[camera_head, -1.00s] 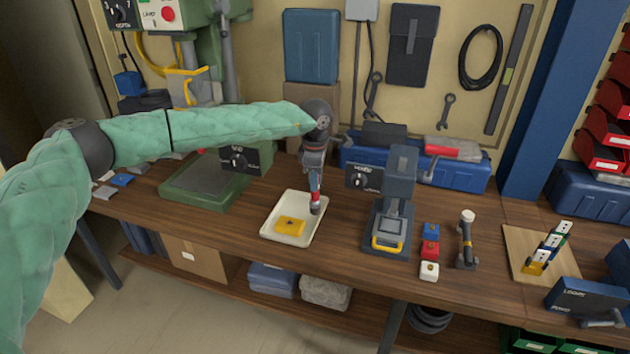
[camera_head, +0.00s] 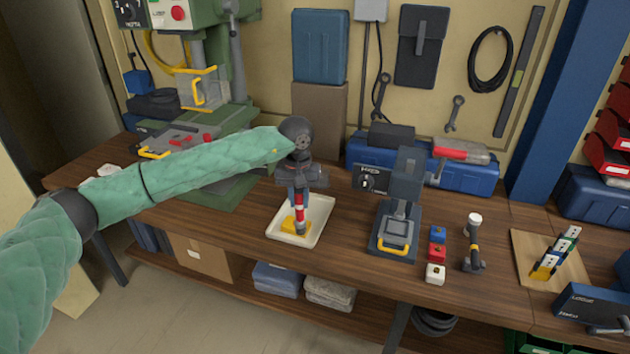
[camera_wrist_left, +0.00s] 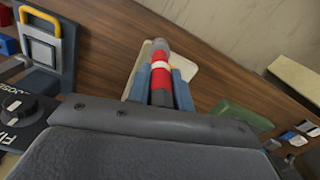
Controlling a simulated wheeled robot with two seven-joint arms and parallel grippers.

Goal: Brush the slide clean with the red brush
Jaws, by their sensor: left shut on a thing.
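My left gripper (camera_head: 299,192) points down over the white tray (camera_head: 318,228) in the head view. It is shut on the red brush (camera_head: 300,215), which has a white band and a grey end and hangs nearly upright. The brush also shows in the left wrist view (camera_wrist_left: 161,72), between the blue-grey fingers (camera_wrist_left: 162,90). A yellow block (camera_head: 288,226), likely the slide, lies in the tray. The brush's lower end is at the block's right side and partly covers it; I cannot tell whether they touch. My right gripper is not in view.
A small grey press (camera_head: 400,190) with a yellow handle stands right of the tray. Blue, red and white blocks (camera_head: 437,254) and an upright tool (camera_head: 473,240) stand farther right. A green drill press (camera_head: 215,190) is behind left. Bare wood lies in front of the tray.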

